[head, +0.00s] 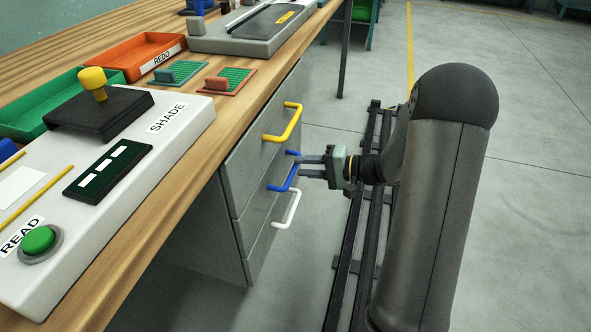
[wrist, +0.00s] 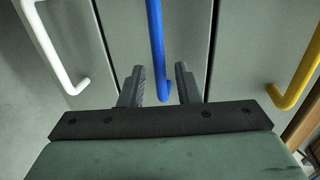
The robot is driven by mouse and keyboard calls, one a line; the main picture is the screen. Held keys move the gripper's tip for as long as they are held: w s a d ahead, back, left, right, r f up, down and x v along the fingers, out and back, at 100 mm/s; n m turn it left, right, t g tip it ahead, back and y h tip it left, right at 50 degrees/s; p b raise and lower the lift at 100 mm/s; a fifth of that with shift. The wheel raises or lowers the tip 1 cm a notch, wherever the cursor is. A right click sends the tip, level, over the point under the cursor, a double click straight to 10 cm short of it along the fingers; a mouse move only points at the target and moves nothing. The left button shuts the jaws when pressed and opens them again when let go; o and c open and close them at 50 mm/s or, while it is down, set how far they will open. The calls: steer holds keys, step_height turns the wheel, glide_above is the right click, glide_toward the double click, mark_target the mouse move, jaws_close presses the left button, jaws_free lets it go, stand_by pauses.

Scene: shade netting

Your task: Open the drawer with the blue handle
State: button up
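The blue handle (head: 289,177) is on the middle drawer (head: 258,180) of a grey cabinet under the bench, between a yellow handle above and a white handle below. All drawer fronts look flush, so the drawer appears shut. My gripper (head: 303,166) is at the blue handle, its fingers pointing at the cabinet front. In the wrist view the blue handle (wrist: 156,45) runs between the two separated fingers of my gripper (wrist: 158,88). A gap shows on each side of the handle, so the gripper is open around it and does not appear to touch it.
The yellow handle (head: 285,124) and white handle (head: 288,211) are close by. Above, the wooden bench top (head: 185,150) carries a white panel (head: 120,185), an orange tray (head: 140,55) and a green tray (head: 35,110). The floor (head: 530,190) right of my arm is clear.

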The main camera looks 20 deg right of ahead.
mark_target(295, 166)
steer(key=shift+x, duration=1.65)
